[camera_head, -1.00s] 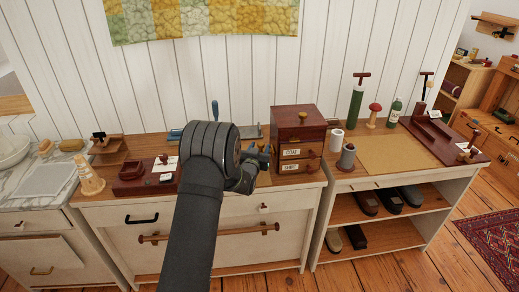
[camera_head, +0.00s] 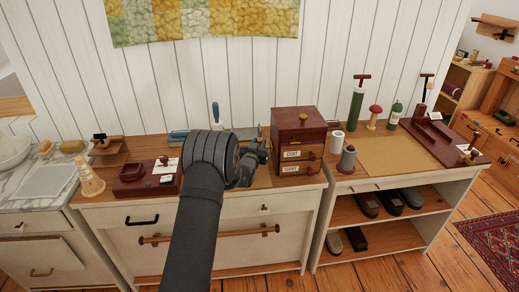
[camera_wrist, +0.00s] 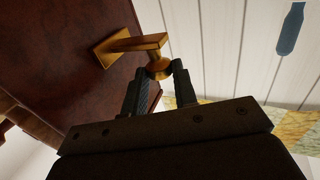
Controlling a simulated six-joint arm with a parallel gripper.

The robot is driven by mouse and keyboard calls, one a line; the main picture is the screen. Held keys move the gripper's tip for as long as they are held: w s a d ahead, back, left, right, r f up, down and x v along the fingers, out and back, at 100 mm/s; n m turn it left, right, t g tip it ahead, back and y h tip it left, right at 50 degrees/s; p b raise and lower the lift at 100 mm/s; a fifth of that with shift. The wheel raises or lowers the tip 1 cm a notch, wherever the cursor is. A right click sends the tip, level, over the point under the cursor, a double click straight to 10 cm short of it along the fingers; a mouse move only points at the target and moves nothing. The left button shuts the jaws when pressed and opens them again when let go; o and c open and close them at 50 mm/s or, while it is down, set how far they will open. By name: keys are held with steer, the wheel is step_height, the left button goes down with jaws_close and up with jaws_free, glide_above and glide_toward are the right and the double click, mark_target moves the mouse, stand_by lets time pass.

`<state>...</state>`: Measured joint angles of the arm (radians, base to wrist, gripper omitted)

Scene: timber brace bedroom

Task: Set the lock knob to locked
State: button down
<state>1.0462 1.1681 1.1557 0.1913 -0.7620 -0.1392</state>
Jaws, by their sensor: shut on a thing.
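The dark red wooden box (camera_head: 283,134) with two labelled drawers stands on the middle cabinet. In the wrist view, a brass fitting on the box's dark face (camera_wrist: 75,70) has a square plate, a flat arm (camera_wrist: 138,44) and a rounded end, which I take as the lock knob (camera_wrist: 159,70). My gripper (camera_wrist: 161,74) has its two fingers on either side of the rounded end and is shut on it. In the head view, my gripper (camera_head: 260,152) is at the box's left side, and my wrist hides the knob. I see no marking for locked or unlocked.
A small red-brown tray (camera_head: 133,183) is to the left. A white cylinder (camera_head: 337,138) and a grey one (camera_head: 347,158) stand close to the box's right. A tan mat (camera_head: 392,152) lies farther right.

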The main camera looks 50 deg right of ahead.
steer(key=shift+w+d, duration=0.3)
steer(key=shift+d, duration=0.05)
steer(key=shift+r, duration=0.1)
steer(key=c, duration=1.1)
jaws_free()
steer(key=shift+c, duration=0.2)
steer(key=v, duration=1.7)
steer(key=shift+a, duration=0.2)
steer(key=x, duration=1.7)
steer(key=shift+d, duration=0.2)
